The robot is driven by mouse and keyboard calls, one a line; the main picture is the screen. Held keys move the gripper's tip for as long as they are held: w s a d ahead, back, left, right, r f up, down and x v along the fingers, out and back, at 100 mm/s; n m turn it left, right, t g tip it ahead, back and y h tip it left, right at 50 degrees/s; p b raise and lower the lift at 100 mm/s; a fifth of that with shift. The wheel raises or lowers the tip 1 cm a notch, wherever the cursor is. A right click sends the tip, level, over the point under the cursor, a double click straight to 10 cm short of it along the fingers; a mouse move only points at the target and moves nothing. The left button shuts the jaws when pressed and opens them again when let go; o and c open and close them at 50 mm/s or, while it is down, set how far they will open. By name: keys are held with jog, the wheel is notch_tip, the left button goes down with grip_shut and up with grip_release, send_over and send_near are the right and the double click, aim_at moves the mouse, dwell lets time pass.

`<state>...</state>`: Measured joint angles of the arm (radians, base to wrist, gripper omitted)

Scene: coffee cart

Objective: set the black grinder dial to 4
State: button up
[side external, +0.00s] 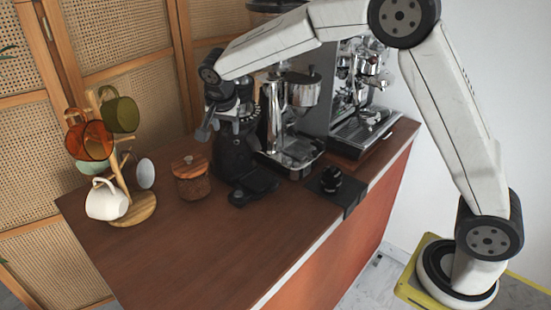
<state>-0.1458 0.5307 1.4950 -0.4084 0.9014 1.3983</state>
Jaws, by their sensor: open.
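The black grinder (236,157) stands upright on the brown counter, left of the chrome machines. A ring with pale marks shows near its top and may be its dial (249,112); its number cannot be read. My gripper (206,132) is open and hangs at the upper left of the black grinder, its fingers tilted down to the left. My wrist and gripper hide part of the grinder's top. I cannot tell whether the gripper touches the grinder. Nothing shows between the fingers.
A chrome grinder (303,92) and an espresso machine (362,130) stand to the right. A tamper (331,179) sits on a black mat. A lidded wooden jar (191,182) and a mug tree (133,210) with several mugs stand left. The front left counter is clear.

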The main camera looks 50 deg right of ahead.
grip_shut()
dwell(1.4)
